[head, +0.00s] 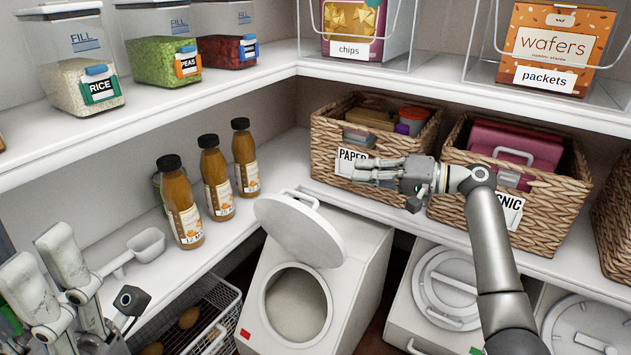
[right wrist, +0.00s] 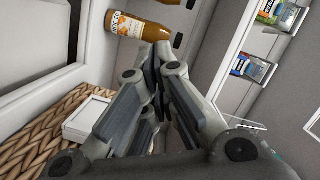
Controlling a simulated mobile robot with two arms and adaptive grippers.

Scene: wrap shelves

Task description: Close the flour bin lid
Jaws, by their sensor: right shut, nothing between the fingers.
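The white flour bin (head: 345,262) stands below the lower shelf with its round opening showing pale flour (head: 297,303). Its round lid (head: 300,230) is raised, tilted up behind the opening, with a handle at its top edge. My right gripper (head: 356,169) is shut and empty, above and to the right of the lid, in front of the paper basket. In the right wrist view its fingers (right wrist: 157,62) meet, with a bottle beyond them. My left gripper (head: 45,265) is at the lower left, apart from the bin; its fingers look spread with nothing between them.
Two other white bins (head: 430,290) with round lids stand right of the flour bin. Wicker baskets (head: 325,133) and several orange bottles (head: 181,207) stand on the lower shelf. A white scoop (head: 148,245) lies near my left gripper. A wire basket (head: 222,305) sits left of the bin.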

